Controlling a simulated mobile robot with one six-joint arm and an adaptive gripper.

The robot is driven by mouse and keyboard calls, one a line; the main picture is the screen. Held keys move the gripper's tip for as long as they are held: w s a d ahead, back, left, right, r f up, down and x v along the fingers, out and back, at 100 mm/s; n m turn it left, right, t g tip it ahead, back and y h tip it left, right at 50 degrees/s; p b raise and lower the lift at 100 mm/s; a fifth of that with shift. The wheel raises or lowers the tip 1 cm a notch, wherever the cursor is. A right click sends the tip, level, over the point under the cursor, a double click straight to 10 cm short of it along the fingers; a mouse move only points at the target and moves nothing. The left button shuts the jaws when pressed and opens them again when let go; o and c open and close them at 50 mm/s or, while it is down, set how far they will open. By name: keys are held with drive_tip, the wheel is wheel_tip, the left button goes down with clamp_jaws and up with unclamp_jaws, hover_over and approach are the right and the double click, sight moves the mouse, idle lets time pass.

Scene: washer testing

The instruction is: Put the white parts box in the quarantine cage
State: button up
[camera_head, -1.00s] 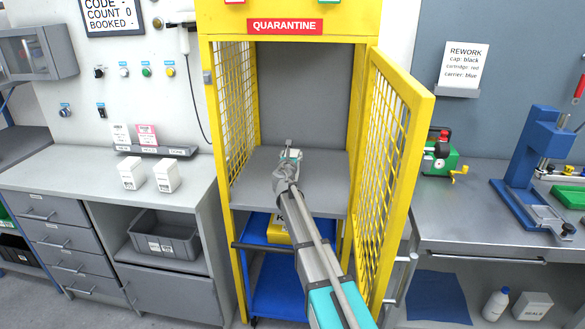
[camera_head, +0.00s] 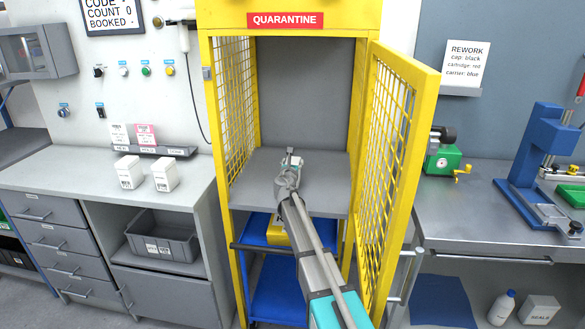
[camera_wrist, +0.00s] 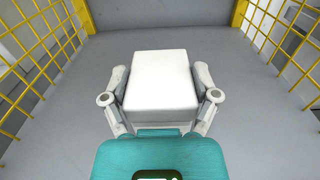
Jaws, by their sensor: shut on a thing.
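The quarantine cage (camera_head: 216,120) is a yellow frame with mesh sides and a red QUARANTINE sign; its door (camera_head: 387,180) stands open to the right. My gripper (camera_head: 291,159) is inside the cage, over its grey shelf (camera_head: 325,192). In the wrist view my gripper (camera_wrist: 160,95) is shut on the white parts box (camera_wrist: 160,72), with a finger against each side. Mesh walls show left and right of it, and the grey shelf (camera_wrist: 225,125) lies beneath. I cannot tell whether the box touches the shelf. In the head view my gripper mostly hides the box.
Two white boxes (camera_head: 130,172) (camera_head: 165,175) stand on the left counter. A grey bin (camera_head: 163,238) sits below it. A blue press (camera_head: 535,165) and a green device (camera_head: 442,160) stand on the right bench. The shelf around the gripper looks clear.

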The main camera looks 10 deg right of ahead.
drive_tip(key=shift+d+f, duration=0.1)
idle(0.3)
drive_tip(key=o, duration=1.1)
drive_tip(key=shift+s, duration=0.15)
drive_tip(key=v, duration=1.2)
